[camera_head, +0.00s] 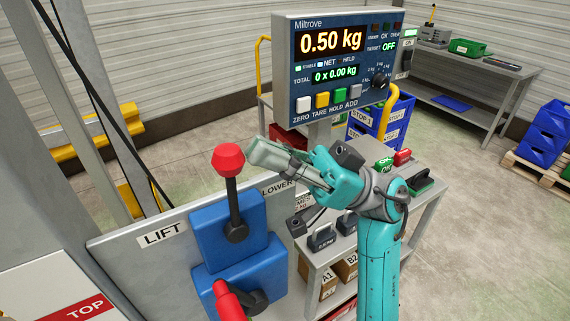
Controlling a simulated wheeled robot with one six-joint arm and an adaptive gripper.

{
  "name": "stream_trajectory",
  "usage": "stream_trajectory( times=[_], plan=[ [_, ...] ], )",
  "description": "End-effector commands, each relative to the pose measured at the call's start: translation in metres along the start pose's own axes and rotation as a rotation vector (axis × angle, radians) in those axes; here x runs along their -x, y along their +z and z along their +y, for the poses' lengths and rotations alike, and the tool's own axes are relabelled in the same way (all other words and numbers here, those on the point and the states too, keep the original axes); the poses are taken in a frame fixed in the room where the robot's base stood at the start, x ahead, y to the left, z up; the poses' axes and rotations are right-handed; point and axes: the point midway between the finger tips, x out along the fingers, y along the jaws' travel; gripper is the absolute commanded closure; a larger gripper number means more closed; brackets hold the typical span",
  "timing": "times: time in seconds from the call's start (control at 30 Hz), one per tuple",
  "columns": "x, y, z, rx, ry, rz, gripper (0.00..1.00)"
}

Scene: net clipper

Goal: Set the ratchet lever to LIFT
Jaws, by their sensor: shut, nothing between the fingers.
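The ratchet lever (233,190) is a dark rod with a red knob (228,160), rising from a blue housing (228,240). It stands close to upright. The LIFT label (164,233) is on the grey panel to its left, and the LOWER label (278,187) is to its right, partly hidden. My gripper (258,153) is shut and empty, its grey fingers pointing left just right of the red knob. I cannot tell whether the fingertips touch the knob.
A second lever with a red grip (229,300) sits below on the blue housing. A scale display (335,62) stands behind my gripper, reading 0.50 kg. A bench (425,215) with weights is at the right. Dark cables cross the upper left.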

Motion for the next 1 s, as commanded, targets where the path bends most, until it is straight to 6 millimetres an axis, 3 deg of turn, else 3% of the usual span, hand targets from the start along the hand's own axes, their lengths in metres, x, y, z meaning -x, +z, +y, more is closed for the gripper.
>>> stream_trajectory(
  times=[0.5,1.0],
  plan=[
    [-0.043,0.018,-0.009,-0.001,-0.002,-0.004,1.0],
    [-0.053,0.027,-0.011,0.014,-0.017,-0.118,1.0]
  ],
)
